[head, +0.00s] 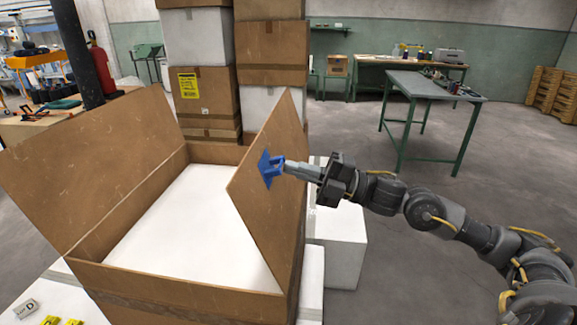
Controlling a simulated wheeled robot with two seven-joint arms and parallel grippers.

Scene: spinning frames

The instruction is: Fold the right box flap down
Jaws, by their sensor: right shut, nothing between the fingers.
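An open cardboard box (180,300) stands at the left front, with a white surface (195,230) inside. Its right flap (265,210) is raised and leans left over the opening. Its left flap (80,165) is spread outward to the left. My right gripper (284,168) comes in from the right with its fingers shut at the upper part of the right flap. A blue piece (268,166) shows against the flap at the fingertips. I cannot tell how it is attached. My left gripper is out of view.
Stacked boxes (208,95) stand behind the open box. A white block (340,245) sits to its right, below my right arm. A green table (430,86) stands at the back right. Small yellow and grey tags (27,308) lie at the front left.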

